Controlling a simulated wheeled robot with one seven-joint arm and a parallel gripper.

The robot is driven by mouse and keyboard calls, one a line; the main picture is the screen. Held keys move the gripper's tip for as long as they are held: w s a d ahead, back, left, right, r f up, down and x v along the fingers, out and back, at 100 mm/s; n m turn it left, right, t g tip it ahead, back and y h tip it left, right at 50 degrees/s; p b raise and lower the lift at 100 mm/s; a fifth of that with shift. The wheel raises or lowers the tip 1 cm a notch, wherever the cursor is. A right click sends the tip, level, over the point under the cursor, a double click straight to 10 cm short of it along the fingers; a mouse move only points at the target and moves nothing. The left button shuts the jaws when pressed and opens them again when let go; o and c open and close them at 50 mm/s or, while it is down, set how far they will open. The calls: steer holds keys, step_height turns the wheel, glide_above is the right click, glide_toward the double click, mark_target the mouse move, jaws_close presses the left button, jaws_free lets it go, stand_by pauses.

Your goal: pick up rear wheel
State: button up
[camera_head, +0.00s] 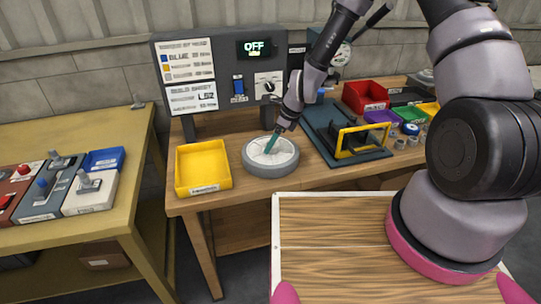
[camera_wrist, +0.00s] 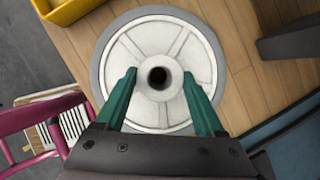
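A grey-rimmed wheel with a white spoked hub (camera_head: 258,150) lies flat on the wooden workbench, right of the yellow tray. In the wrist view the wheel (camera_wrist: 180,30) fills the middle, with a dark hole at its hub. My gripper (camera_head: 270,150) points down over the wheel. In the wrist view its two green fingers (camera_wrist: 158,98) are apart, one on each side of the raised centre hub. Whether they touch the hub cannot be told. No label marks this wheel as the rear one.
A yellow tray (camera_head: 203,168) stands close left of the wheel. A dark fixture with a yellow frame (camera_head: 362,140) stands to the right. A control panel (camera_head: 220,75) rises behind. Red, purple and green bins (camera_head: 365,95) and small parts are further right.

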jaws_close()
steer(key=shift+r, duration=0.1)
